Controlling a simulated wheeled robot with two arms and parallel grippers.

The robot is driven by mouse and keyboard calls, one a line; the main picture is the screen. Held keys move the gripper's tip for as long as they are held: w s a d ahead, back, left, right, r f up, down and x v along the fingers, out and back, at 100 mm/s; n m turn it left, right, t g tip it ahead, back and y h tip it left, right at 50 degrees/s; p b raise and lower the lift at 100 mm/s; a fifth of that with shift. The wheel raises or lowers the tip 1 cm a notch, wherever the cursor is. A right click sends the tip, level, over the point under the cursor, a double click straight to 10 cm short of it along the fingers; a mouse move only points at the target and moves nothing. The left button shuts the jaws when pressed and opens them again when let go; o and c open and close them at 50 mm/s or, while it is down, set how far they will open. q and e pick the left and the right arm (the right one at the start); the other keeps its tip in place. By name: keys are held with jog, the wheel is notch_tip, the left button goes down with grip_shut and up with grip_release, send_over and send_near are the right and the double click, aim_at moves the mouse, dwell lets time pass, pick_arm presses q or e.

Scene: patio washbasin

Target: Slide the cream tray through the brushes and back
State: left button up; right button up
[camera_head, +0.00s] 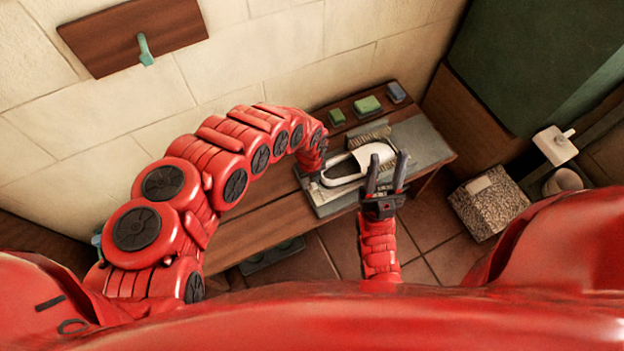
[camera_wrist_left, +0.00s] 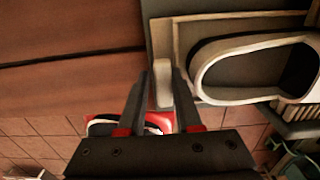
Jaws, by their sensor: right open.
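The cream tray (camera_wrist_left: 177,50) shows in the left wrist view as a pale rim around a dark floor. A white shoe (camera_wrist_left: 222,92) with a dark opening lies in it; the shoe also shows in the head view (camera_head: 345,176). My left gripper (camera_wrist_left: 160,82) has its fingers on both sides of the tray's pale handle (camera_wrist_left: 163,92) and appears closed on it. In the head view the left fingertips are hidden by my wrist. The brushes (camera_head: 371,136) stand at the shoe's right end. My right gripper (camera_head: 386,168) is open and empty, in front of the shoe and brushes.
The grey board (camera_head: 427,142) lies on a wooden bench (camera_head: 262,226) by the wall. Green blocks (camera_head: 367,105) and a blue-grey block (camera_head: 397,92) sit behind it. A speckled box (camera_head: 489,202) stands at the right. The bench left of the board is clear.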

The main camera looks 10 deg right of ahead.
pick_arm(q)
jog(key=shift+o, duration=0.2)
jog(key=shift+a, duration=0.1)
jog(key=shift+r, duration=0.1)
jog(key=shift+r, duration=0.25)
notch_tip(320, 180, up, 17)
jog(key=p, duration=0.5)
jog(key=shift+f+p, duration=0.15)
jog(key=shift+p, duration=0.25)
